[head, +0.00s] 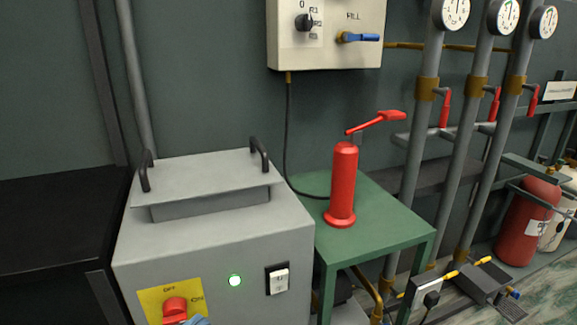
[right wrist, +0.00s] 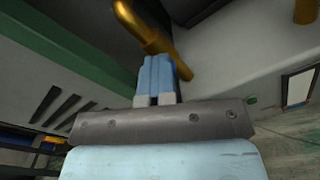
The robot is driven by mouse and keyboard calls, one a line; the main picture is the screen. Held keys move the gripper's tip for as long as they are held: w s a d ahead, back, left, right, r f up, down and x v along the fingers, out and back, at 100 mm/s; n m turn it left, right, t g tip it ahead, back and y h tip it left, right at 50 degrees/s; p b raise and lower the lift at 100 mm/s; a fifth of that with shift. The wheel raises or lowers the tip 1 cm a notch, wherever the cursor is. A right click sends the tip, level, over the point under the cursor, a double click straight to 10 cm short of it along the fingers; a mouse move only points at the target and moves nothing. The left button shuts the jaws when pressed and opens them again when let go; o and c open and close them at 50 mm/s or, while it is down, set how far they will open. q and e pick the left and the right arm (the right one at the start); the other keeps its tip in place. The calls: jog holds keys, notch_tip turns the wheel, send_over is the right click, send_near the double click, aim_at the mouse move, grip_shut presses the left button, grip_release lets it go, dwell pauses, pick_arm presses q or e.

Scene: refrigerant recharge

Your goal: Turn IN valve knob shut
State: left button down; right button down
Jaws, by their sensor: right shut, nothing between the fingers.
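I cannot make out a knob marked IN in either view. In the right wrist view, my right gripper (right wrist: 157,62) has its light-blue fingers shut together with nothing between them. The fingertips are beside a bent brass pipe (right wrist: 140,25), which passes close behind them; I cannot tell whether they touch it. In the head view, a small light-blue piece shows at the bottom edge by the red OFF/ON switch (head: 175,307); I cannot tell which part of me it is. My left gripper is not recognisable in either view.
A grey box (head: 215,235) stands beside a green table (head: 375,237) with a red hand pump (head: 342,185). A wall panel (head: 340,60) has a selector and a blue FILL lever (head: 360,38). Grey pipes with gauges (head: 456,12) and a red cylinder (head: 527,220) are at right.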

jog(key=shift+w+a+r, duration=0.4)
jog(key=shift+a+r, duration=0.25)
jog(key=shift+r, duration=0.2)
jog(key=v, duration=0.6)
jog(key=shift+d+f, duration=0.2)
jog(key=shift+f, duration=0.05)
jog(key=shift+p, duration=0.3)
